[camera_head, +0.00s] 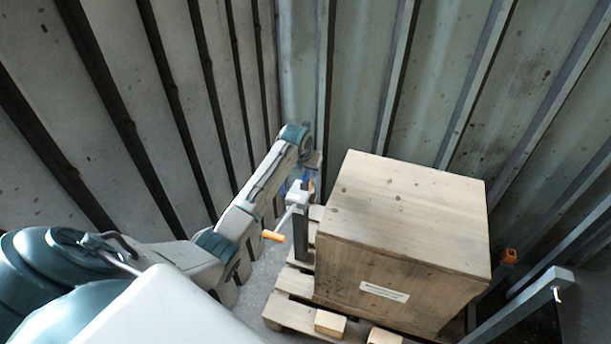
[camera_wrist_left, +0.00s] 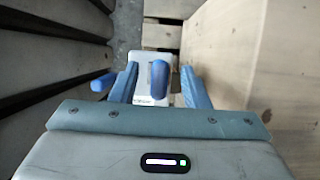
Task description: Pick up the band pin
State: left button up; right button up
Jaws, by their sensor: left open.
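My left gripper (camera_wrist_left: 159,68) is open in the left wrist view, its two blue fingers spread on either side of a pale block (camera_wrist_left: 146,92). A blue rounded peg (camera_wrist_left: 160,80) stands out from this block between the fingers, with space to both. It may be the band pin, but I cannot tell for sure. A second blue peg (camera_wrist_left: 103,81) shows outside the left finger. In the head view the gripper (camera_head: 303,180) is small and partly hidden at the end of my left arm, beside the crate. My right gripper is not in view.
A wooden crate (camera_head: 410,215) sits on a pallet (camera_head: 290,315), close to the gripper's right. A grey post (camera_head: 301,238) and an orange handle (camera_head: 273,236) stand at the crate's left side. Ribbed metal walls (camera_head: 420,80) close in behind and left. A grey beam (camera_head: 515,305) lies right.

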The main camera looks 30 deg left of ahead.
pick_arm(q)
jog(key=shift+x, duration=1.15)
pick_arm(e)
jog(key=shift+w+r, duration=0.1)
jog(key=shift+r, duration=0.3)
pick_arm(q)
grip_shut()
jog(key=shift+r, duration=0.15)
